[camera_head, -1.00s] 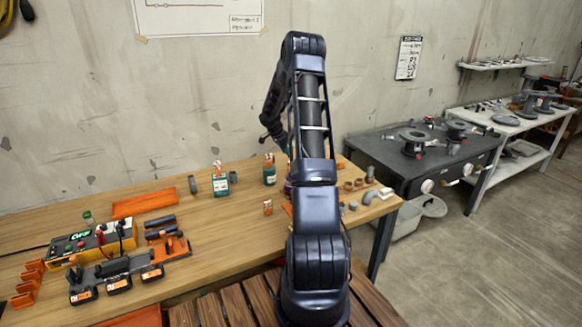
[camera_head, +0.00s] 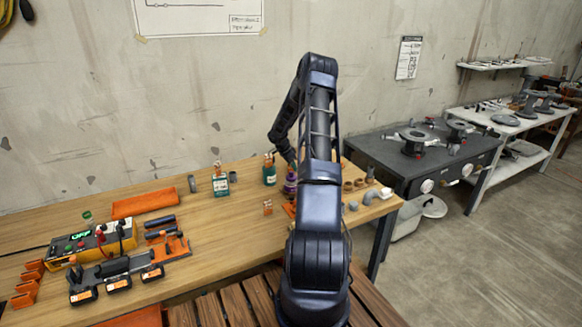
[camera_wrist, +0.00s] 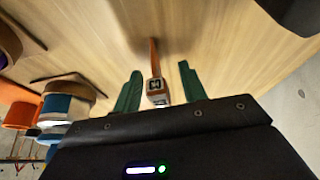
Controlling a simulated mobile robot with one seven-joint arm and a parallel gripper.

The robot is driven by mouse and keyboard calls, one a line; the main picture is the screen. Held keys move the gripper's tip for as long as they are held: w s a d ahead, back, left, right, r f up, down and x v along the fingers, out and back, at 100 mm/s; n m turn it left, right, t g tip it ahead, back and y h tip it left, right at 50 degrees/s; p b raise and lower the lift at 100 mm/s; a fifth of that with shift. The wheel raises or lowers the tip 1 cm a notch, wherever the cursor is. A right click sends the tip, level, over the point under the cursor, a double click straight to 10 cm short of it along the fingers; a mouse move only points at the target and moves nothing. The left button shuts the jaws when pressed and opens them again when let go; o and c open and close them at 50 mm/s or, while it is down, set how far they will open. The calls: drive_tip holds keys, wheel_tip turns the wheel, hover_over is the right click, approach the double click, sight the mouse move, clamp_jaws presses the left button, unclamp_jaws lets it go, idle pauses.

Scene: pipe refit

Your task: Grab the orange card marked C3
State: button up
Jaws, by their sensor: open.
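In the wrist view my gripper (camera_wrist: 159,87) is open, its two green fingers spread apart. A small orange card (camera_wrist: 153,55) with a pale, dark-marked end lies between the fingers, apart from both; I cannot read the mark. In the head view my arm hides most of the gripper. A small orange card (camera_head: 267,207) stands on the wooden table just left of my arm.
Right of my arm are copper and grey pipe fittings (camera_head: 353,207). A purple bottle (camera_head: 290,183) stands close to the arm. The table's middle is fairly clear.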

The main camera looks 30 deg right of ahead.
clamp_jaws()
idle(0.3)
